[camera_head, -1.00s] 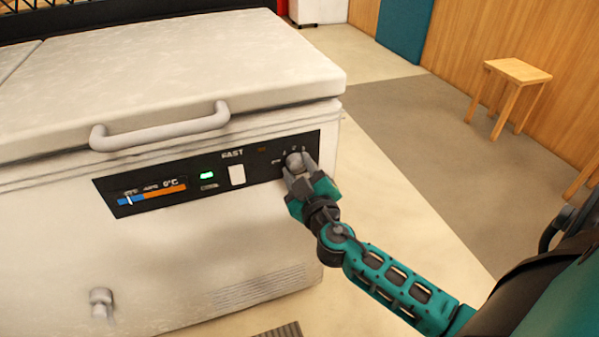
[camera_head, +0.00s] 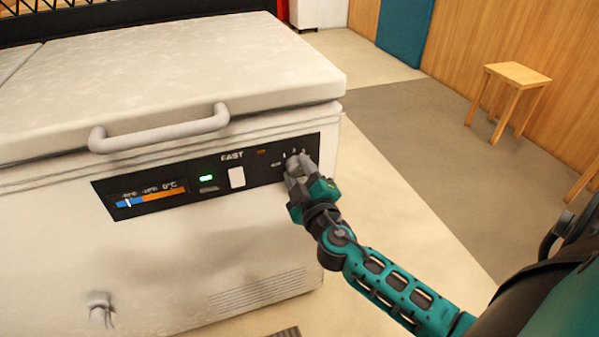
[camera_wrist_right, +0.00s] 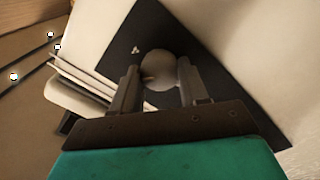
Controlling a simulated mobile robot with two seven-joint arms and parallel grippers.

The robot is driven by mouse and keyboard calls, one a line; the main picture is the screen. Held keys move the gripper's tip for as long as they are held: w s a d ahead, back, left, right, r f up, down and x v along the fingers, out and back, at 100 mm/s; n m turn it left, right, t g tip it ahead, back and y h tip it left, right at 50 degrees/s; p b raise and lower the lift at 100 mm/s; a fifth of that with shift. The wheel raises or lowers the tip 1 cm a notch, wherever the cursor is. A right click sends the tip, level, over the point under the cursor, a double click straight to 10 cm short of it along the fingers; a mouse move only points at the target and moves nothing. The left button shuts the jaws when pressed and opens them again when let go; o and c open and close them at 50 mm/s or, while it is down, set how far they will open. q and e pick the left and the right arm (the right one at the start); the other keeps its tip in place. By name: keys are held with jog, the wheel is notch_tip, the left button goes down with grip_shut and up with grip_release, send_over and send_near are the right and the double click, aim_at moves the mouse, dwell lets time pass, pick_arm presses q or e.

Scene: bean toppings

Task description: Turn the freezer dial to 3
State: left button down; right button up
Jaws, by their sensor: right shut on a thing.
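The white chest freezer (camera_head: 200,255) has a black control panel (camera_head: 265,172) on its front. The grey round freezer dial (camera_head: 293,163) is at the panel's right end, with small numerals around its upper side. My right gripper (camera_head: 297,176) is at the dial with its fingers shut on it. In the right wrist view the dial (camera_wrist_right: 158,70) sits between the two fingers of the right gripper (camera_wrist_right: 158,85). The gripper hides part of the dial, and its exact setting is too small to read. My left gripper is not in view.
The panel also has a display strip (camera_head: 150,196), a green light (camera_head: 206,178) and a white switch (camera_head: 237,178). A lid handle (camera_head: 160,132) sticks out above. A wooden stool (camera_head: 516,75) stands at the right. The floor beside the freezer is clear.

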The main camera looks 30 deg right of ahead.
jog(key=o, duration=1.1)
jog(key=shift+c, duration=0.2)
pick_arm(q)
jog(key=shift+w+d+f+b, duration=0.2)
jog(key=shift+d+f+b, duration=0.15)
jog(key=shift+b, duration=0.65)
pick_arm(e)
jog(key=v, duration=1.3)
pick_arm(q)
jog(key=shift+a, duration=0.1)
